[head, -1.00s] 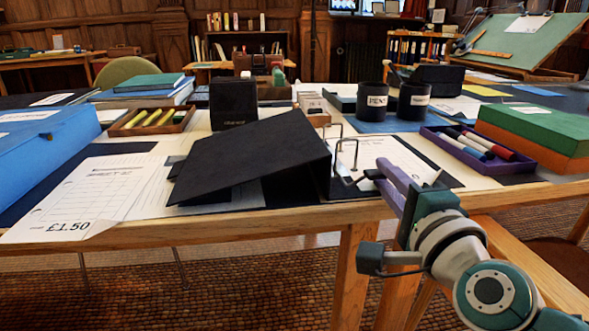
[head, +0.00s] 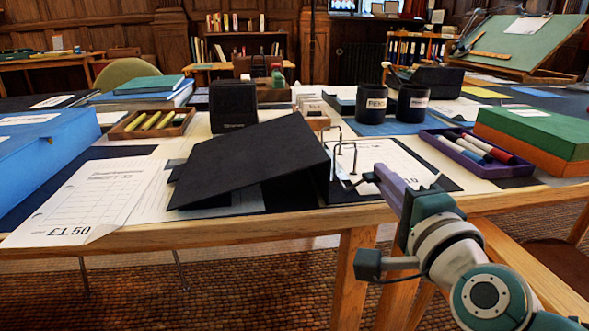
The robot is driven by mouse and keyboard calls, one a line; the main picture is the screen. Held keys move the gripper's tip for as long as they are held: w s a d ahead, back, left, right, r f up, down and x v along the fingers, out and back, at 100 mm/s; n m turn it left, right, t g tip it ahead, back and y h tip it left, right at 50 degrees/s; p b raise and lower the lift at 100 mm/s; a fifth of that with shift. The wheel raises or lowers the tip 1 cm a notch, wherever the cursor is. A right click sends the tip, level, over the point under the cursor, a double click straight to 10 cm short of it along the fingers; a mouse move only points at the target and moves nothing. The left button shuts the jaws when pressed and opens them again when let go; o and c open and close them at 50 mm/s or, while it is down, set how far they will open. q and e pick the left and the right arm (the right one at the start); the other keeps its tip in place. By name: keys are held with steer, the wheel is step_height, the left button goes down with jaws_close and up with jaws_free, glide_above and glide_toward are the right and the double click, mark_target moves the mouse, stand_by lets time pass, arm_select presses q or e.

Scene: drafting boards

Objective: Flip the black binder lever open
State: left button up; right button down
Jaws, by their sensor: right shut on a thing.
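The black binder (head: 250,160) lies open near the table's front edge, its cover tilted up like a tent on the left. Its metal rings (head: 346,160) stand at the spine, over a white printed sheet (head: 385,160) on the right side. The lever (head: 349,183) shows as a small thin metal piece at the near end of the rings. My right gripper (head: 372,178) reaches in from the lower right, low at the lever, and is shut on it. Its fingertips partly hide the contact. My left gripper is not in view.
A purple tray of markers (head: 448,152) and a green-and-orange box file (head: 535,130) stand to the right. Two black cups (head: 371,104) and a black box (head: 233,105) stand behind. Loose sheets (head: 95,195) and a blue box (head: 40,150) lie left.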

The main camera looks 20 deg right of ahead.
steer(key=r+n+p, duration=0.1)
steer(key=n+p, duration=0.1)
steer(key=n, duration=0.1)
steer(key=shift+w+a+r+p, duration=0.1)
steer(key=shift+a+r+p, duration=0.25)
steer(key=shift+a+r, duration=0.05)
steer(key=n+p, duration=0.1)
steer(key=a+r+n+p, duration=0.1)
steer(key=n, duration=0.1)
steer(key=shift+w+a+n+p, duration=0.15)
steer(key=shift+n+p, duration=0.15)
steer(key=n, duration=0.1)
steer(key=a+n+p, duration=0.1)
steer(key=n, duration=0.1)
steer(key=shift+w+a+r+n+p, duration=0.2)
steer(key=shift+a+r+n+p, duration=0.1)
steer(key=shift+n+p, duration=0.1)
steer(key=shift+a+n, duration=0.25)
steer(key=shift+n, duration=0.45)
steer(key=c, duration=1.2)
jaws_free()
steer(key=shift+c, duration=0.2)
